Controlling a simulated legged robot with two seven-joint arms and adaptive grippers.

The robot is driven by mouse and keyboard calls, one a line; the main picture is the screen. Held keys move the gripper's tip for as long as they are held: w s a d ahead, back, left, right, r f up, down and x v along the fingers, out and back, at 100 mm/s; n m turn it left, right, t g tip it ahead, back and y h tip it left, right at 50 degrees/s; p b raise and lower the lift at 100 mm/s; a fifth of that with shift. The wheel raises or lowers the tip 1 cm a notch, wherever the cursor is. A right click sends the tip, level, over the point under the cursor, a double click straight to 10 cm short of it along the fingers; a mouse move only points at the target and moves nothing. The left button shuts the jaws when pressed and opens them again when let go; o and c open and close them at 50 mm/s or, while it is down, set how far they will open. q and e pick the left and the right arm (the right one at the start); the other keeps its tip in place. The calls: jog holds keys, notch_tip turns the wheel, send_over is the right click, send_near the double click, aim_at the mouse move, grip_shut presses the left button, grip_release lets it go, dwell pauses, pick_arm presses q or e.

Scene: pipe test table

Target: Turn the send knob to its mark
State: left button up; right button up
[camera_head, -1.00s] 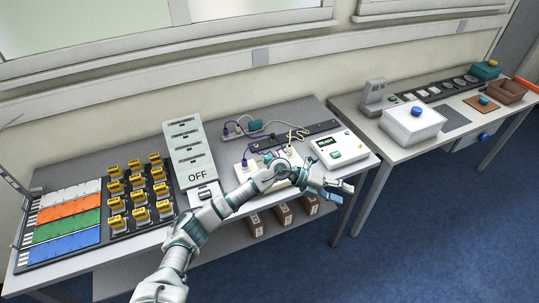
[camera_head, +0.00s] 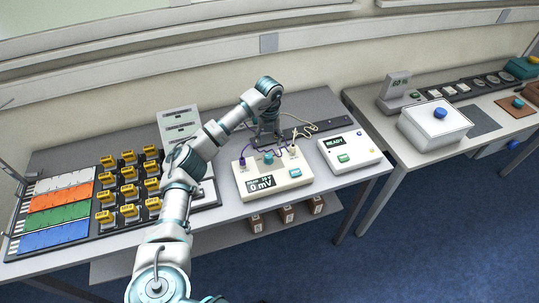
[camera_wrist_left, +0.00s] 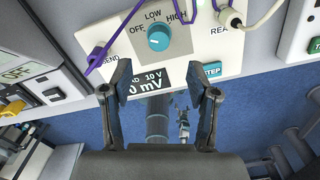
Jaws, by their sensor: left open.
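The send knob (camera_wrist_left: 159,38) is a round teal dial on the white tester box (camera_head: 290,184), with OFF, LOW and HIGH printed around it. It also shows small in the head view (camera_head: 268,158). I cannot clearly tell which label it points to. The box's display (camera_wrist_left: 150,82) reads 10 V and 0 mV. My left gripper (camera_wrist_left: 160,76) is open and empty above the box, pointing down. In the wrist view its fingers stand apart either side of the display, below the knob. In the head view the gripper (camera_head: 268,138) is just behind the knob. My right gripper is not in view.
A purple lead (camera_wrist_left: 104,50) plugs in at SEND and a white lead (camera_wrist_left: 262,18) at READ, both near the knob. A teal STEP button (camera_wrist_left: 212,70) is beside the right finger. A READY box (camera_head: 350,150) stands to the right, yellow parts (camera_head: 130,185) to the left.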

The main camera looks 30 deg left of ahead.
aim_at(268, 155)
pick_arm(q)
jog(key=f, duration=0.6)
jog(key=shift+a, duration=0.25)
notch_tip(268, 155, down, 3)
jog(key=shift+r, duration=0.15)
jog(key=shift+d, duration=0.1)
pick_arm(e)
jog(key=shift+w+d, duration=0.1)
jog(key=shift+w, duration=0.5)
pick_arm(q)
jog(key=shift+d, duration=0.1)
jog(key=shift+c, duration=0.3)
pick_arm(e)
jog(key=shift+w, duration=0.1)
pick_arm(q)
grip_shut()
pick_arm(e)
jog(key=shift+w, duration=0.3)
